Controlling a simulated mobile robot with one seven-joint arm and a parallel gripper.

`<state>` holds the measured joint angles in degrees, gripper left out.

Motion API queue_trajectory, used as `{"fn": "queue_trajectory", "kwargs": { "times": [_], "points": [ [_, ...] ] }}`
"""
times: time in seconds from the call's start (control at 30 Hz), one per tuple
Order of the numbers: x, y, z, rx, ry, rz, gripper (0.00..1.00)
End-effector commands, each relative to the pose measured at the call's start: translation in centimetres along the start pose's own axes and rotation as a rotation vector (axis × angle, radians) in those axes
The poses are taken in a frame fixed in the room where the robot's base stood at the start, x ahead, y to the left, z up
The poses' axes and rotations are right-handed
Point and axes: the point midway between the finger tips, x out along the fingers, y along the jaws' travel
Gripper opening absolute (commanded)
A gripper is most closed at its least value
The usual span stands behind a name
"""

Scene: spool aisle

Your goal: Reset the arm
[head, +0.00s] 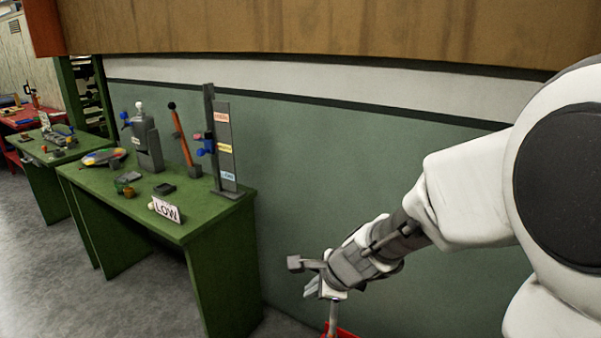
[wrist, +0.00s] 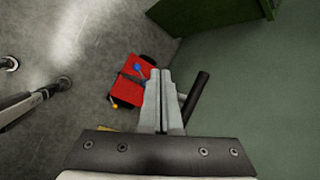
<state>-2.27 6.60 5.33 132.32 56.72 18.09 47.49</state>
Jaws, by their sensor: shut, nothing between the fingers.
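My arm reaches out from the right side of the head view, bent downward in front of the green wall. My gripper (wrist: 160,78) shows in the wrist view with its two fingers side by side and together, empty, pointing down toward the floor. In the head view the wrist end is low at the centre right, and the fingertips there are hard to make out.
A green table (head: 215,215) stands left of my arm, bearing a LOW sign (head: 166,209) and an upright stand (head: 214,140). Below my gripper is a red object (wrist: 130,82) beside a dark bar (wrist: 196,98). Grey floor (head: 50,280) is clear at left.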

Motion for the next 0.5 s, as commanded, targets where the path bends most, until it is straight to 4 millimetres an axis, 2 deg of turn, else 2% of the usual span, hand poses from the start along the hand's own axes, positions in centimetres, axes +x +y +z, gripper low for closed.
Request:
{"fn": "queue_trajectory", "kwargs": {
  "times": [0.03,0.23,0.37,0.5],
  "points": [
    [-2.5,-0.3,0.7,-0.111,-0.009,-0.011,0.0],
    [-10.1,0.8,1.9,-0.577,-0.003,-0.005,0.0],
    [-14.7,2.2,1.6,-0.867,0.034,0.019,0.0],
    [-19.3,4.1,0.6,-1.161,0.098,0.068,0.0]
  ]
}}
